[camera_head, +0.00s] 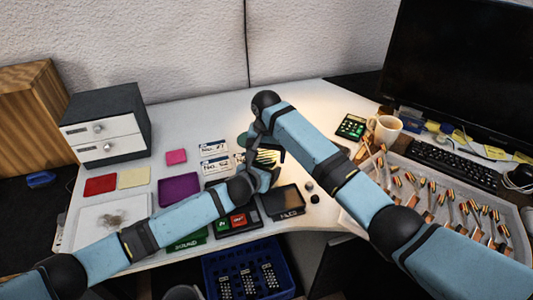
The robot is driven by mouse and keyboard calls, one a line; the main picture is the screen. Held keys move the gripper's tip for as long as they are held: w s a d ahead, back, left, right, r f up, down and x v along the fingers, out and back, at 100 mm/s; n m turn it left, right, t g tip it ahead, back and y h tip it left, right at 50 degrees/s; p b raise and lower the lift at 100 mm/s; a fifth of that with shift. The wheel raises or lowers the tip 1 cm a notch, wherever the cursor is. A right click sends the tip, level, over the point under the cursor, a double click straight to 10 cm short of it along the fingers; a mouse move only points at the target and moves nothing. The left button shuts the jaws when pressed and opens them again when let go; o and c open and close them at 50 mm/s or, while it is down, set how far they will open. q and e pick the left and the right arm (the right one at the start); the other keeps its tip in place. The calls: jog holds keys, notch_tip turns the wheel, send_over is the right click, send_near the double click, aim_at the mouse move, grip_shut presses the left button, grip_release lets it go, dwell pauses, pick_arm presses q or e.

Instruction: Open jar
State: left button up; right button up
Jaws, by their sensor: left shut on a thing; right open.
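My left gripper (266,178) reaches in from the lower left to the middle of the white table. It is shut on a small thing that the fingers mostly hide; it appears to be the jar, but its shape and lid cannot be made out. My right gripper (266,148) is open, pointing down just above and behind the left one. The two grippers are very close together. I cannot tell whether the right fingers touch the held thing. A round green thing (243,139) is partly hidden behind the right gripper.
A grey tray (350,207) with several piano hammers lies at right, near a mug (385,130), keyboard (452,162) and monitor. A drawer box (105,125) stands at left. Coloured pads, number cards and a dark tray (283,201) surround the grippers. A blue crate (212,272) sits below the front edge.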

jog(key=shift+r, duration=2.35)
jog(key=shift+c, duration=0.4)
notch_tip(320, 180, up, 2)
jog(key=shift+a+r+m, duration=0.1)
jog(key=shift+a+m, duration=0.05)
jog(key=shift+m, duration=0.85)
jog(key=shift+r+m, duration=0.35)
jog(key=shift+m, duration=0.05)
notch_tip(320, 180, down, 8)
jog(key=shift+r, duration=0.15)
jog(key=shift+c, duration=0.2)
